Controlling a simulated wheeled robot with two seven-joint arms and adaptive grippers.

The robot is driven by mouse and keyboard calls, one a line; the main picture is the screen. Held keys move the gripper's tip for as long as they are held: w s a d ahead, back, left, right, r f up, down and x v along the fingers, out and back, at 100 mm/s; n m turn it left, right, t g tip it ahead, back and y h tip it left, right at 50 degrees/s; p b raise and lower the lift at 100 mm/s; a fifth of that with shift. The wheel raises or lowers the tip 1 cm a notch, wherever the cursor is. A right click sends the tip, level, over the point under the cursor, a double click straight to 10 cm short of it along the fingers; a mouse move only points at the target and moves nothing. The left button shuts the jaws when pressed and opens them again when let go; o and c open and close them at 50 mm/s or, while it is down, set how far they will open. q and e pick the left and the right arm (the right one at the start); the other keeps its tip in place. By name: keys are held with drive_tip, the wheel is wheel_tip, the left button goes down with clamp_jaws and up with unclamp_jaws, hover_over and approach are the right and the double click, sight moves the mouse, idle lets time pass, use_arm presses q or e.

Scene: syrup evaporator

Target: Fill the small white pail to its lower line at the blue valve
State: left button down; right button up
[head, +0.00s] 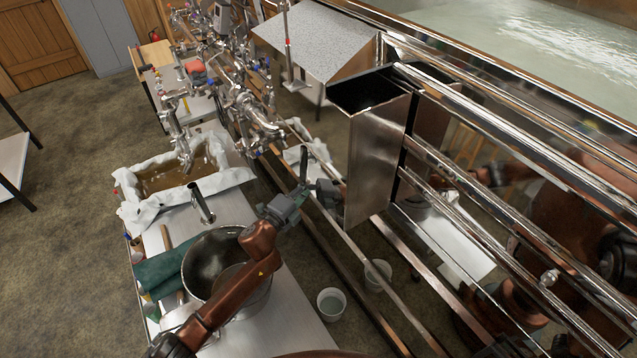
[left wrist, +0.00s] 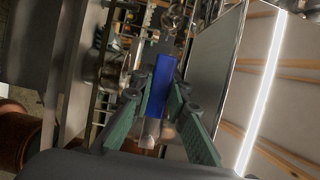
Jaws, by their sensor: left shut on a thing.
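My left gripper (head: 318,188) reaches in beside a tall steel box on the evaporator's side. In the left wrist view its green-padded fingers (left wrist: 158,110) are closed on the blue valve handle (left wrist: 159,86), which stands upright between them. The valve's body and outlet are mostly hidden behind the gripper. A white pail (head: 331,303) stands low down, below and right of the steel pot. A second white pail (head: 377,274) stands close by, partly behind a rail. I cannot tell which is the small one, and no fill lines are readable. My right gripper is not in view.
A steel pot (head: 215,255) stands on the bench below my left forearm. A cloth-lined tray of brown liquid (head: 180,178) lies behind it. The steel box (head: 377,160) and long rails (head: 480,185) crowd the right side. Open floor (head: 60,230) lies at left.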

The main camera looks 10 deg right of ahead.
use_arm(q)
drive_tip(key=shift+w+a, duration=0.3)
drive_tip(key=shift+a, duration=0.1)
drive_tip(key=c, duration=2.3)
unclamp_jaws()
drive_tip(key=shift+r, duration=0.1)
drive_tip(key=shift+c, duration=0.2)
drive_tip(key=o, duration=0.3)
drive_tip(key=shift+s+a, duration=0.1)
drive_tip(key=shift+a, duration=0.05)
drive_tip(key=shift+o, duration=1)
drive_tip(key=shift+s+d, duration=0.1)
drive_tip(key=shift+d, duration=0.35)
drive_tip(key=shift+a, duration=0.15)
drive_tip(key=v, duration=1.1)
drive_tip(key=shift+s, duration=0.4)
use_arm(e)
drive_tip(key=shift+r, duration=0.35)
use_arm(q)
drive_tip(key=shift+a+r, duration=0.15)
